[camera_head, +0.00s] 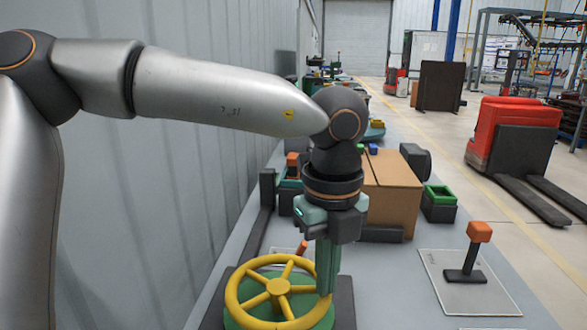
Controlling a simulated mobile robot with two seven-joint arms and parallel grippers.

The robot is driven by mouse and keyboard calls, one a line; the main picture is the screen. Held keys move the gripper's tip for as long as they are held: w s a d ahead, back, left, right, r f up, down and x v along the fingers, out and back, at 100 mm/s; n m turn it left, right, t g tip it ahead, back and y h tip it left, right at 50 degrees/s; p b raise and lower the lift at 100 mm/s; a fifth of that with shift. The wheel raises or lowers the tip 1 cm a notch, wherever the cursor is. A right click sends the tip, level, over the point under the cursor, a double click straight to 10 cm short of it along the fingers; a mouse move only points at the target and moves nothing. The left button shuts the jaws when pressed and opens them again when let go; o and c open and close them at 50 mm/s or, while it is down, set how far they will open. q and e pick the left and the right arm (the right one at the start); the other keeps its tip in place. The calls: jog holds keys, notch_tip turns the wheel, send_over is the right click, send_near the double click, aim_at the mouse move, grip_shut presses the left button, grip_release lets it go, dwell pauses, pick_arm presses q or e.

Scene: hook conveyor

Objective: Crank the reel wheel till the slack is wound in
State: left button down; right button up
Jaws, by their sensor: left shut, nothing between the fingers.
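The yellow reel wheel (277,286) lies flat on a green drum (254,321) at the bottom of the head view. It has several spokes and a central hub. My left gripper (327,291) points straight down at the right side of the wheel, with its fingers together and nothing seen between them. Its fingertips overlap the wheel's right rim in the picture; I cannot tell whether they touch it. An orange-tipped handle (302,247) stands just behind the wheel, left of the fingers. The slack line is not visible. My right gripper is not in view.
A cardboard box (392,195) stands behind the gripper on the grey bench. A green bin (440,198) is right of it. An orange-knobbed lever (479,233) stands on a plate at the right. A grey wall runs along the left. A red forklift (510,130) is on the floor.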

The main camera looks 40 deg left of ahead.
aim_at(312, 264)
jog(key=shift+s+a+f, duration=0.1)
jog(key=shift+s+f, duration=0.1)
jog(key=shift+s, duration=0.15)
pick_arm(q)
jog(key=shift+w+a+r+p, duration=0.1)
jog(key=shift+w+a+p, duration=0.1)
jog(key=shift+w+a, duration=0.25)
jog(key=shift+w+a+p, duration=0.2)
jog(key=shift+w, duration=0.4)
jog(key=shift+w+a, duration=0.3)
jog(key=shift+w, duration=0.2)
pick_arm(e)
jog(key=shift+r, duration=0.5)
pick_arm(q)
jog(key=shift+w+a, duration=0.45)
jog(key=shift+a, duration=0.35)
jog(key=shift+w+a, duration=0.4)
jog(key=shift+a, duration=0.35)
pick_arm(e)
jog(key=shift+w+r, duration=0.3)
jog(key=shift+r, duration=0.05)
